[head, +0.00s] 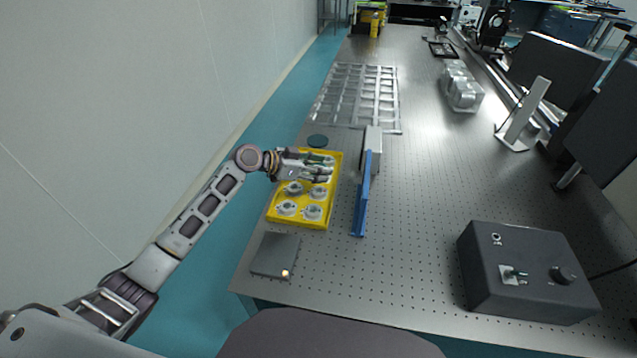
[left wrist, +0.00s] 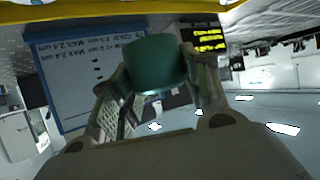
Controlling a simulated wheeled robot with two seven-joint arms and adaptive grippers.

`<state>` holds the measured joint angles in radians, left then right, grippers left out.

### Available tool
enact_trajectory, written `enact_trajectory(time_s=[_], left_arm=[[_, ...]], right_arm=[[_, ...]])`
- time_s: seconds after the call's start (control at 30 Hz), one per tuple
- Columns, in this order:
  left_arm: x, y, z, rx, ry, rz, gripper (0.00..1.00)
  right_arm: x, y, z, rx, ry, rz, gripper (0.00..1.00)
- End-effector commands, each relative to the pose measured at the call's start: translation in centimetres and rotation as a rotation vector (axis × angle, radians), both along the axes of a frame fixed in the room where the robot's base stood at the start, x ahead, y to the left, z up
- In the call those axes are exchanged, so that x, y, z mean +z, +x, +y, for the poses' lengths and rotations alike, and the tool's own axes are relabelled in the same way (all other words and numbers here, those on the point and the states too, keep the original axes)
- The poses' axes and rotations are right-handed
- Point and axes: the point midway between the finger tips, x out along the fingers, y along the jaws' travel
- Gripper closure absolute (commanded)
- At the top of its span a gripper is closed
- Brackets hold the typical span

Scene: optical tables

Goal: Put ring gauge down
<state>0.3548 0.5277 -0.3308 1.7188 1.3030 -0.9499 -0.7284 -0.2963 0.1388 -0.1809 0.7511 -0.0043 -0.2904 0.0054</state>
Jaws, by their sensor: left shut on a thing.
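My left gripper (head: 326,168) reaches in from the left over the far part of a yellow tray (head: 274,217). In the left wrist view, its two fingers (left wrist: 158,88) are shut on a dark green, round-sided thing, the ring gauge (left wrist: 155,63). The gauge is hard to make out in the head view, and its height above the tray cannot be told. Several silvery round parts (head: 313,212) sit in the tray's nearer part. A dark green disc (head: 318,141) lies on the table just beyond the tray. My right gripper is not in view.
A blue upright panel (head: 363,195) stands close right of the tray; its lettered face (left wrist: 75,75) shows in the left wrist view. A flat grey plate (head: 275,255) lies nearer. A black control box (head: 525,272) stands at right. The perforated table (head: 415,215) between is clear.

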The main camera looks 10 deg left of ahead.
Motion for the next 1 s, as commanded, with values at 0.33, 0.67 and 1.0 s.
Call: enact_trajectory(time_s=[0.33, 0.67, 1.0], left_arm=[[-1.8, 0.0, 0.0, 0.001, -0.001, -0.001, 0.89], [-2.5, 0.0, 0.0, 0.001, -0.001, 0.000, 0.89], [-5.5, 0.0, 0.0, 0.001, -0.001, 0.000, 0.89]], right_arm=[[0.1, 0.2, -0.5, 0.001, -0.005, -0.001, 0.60], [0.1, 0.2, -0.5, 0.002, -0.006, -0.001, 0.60], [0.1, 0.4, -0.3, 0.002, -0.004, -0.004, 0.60]])
